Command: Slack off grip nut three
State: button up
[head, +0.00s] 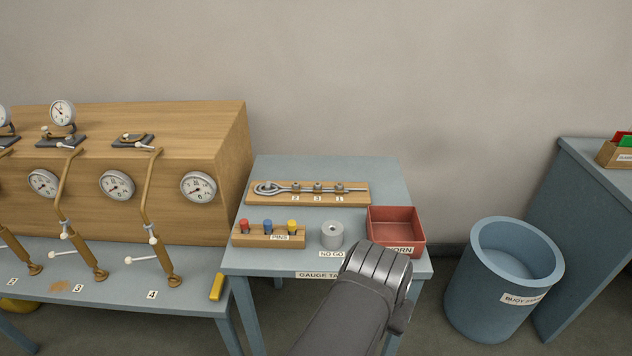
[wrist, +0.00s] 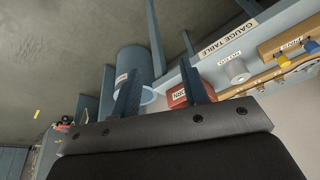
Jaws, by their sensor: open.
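A wooden board (head: 350,200) lies at the back of the gauge table, with a looped rod or wire along it and three small grips marked 2, 3 and 1. Grip nut three (head: 317,187) is the middle one, above label 3. My gripper (head: 385,265) is over the table's front right edge, in front of the red tray and well short of the board. In the wrist view its two fingers (wrist: 160,68) stand apart with nothing between them.
The gauge table (head: 270,172) carries a pin block (head: 268,240) with coloured pins, a grey NO GO cylinder (head: 332,236) and a red tray (head: 395,222). A wooden gauge cabinet (head: 120,150) stands left. A blue bin (head: 470,290) stands on the floor at right.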

jog(key=w+f+g+y, duration=0.1)
jog(key=w+g+y, duration=0.1)
jog(key=w+g, duration=0.1)
notch_tip(320, 180, up, 6)
jog(key=m+t+h, duration=0.2)
jog(key=m+h, duration=0.2)
send_over(317, 184)
jog(key=s+a, duration=0.4)
jog(key=a, duration=0.1)
jog(key=x, duration=1.6)
jog(key=shift+f, duration=0.35)
grip_shut()
